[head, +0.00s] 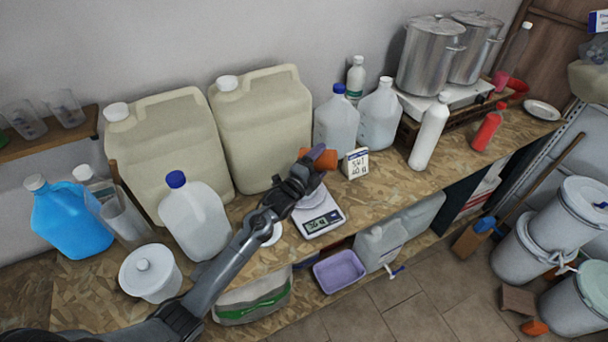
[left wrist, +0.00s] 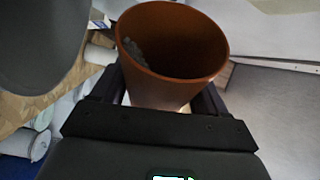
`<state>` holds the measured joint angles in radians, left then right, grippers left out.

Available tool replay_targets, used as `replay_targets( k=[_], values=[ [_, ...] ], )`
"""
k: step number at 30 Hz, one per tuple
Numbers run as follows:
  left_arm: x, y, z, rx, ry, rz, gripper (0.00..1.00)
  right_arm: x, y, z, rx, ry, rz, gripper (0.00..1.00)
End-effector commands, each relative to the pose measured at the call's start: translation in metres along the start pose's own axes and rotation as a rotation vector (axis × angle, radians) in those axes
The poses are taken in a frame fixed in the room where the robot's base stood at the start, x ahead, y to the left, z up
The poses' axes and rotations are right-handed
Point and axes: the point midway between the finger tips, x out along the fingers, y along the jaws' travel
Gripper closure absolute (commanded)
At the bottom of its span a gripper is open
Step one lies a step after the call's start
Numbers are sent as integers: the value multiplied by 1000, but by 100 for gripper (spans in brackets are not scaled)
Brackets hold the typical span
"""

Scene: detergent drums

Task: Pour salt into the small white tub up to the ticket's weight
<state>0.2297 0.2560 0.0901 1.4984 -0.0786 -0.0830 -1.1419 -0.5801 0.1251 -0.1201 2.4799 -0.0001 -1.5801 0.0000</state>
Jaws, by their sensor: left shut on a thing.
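My left gripper (head: 303,177) is shut on an orange-brown cup (head: 322,158) and holds it above the digital scale (head: 319,223). In the left wrist view the cup (left wrist: 170,85) sits between the fingers, with some pale grains (left wrist: 135,52) visible inside. The cup looks tilted in the head view. A small white round shape (head: 312,199), probably the tub, is on the scale under my gripper and partly hidden. The scale's display is lit, but its digits are too small to read surely. The ticket (head: 356,163) stands behind the scale and seems to read "SALT 40 g".
A large beige canister (head: 262,125) stands behind the scale. A clear jug with a blue cap (head: 195,218) and a white lidded pot (head: 150,272) are to the left. A white bottle (head: 429,133) stands to the right. A purple basin (head: 339,271) is below the bench edge.

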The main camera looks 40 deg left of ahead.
Motion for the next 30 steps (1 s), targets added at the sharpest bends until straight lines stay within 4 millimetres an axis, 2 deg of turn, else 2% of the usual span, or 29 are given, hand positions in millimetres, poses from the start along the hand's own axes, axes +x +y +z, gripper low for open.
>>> replay_targets(
  k=[30],
  values=[
    [-1, -4, 2, -57, 0, -24, 60, 1, -1, 0, 3, 0, -2, 57]
  ],
)
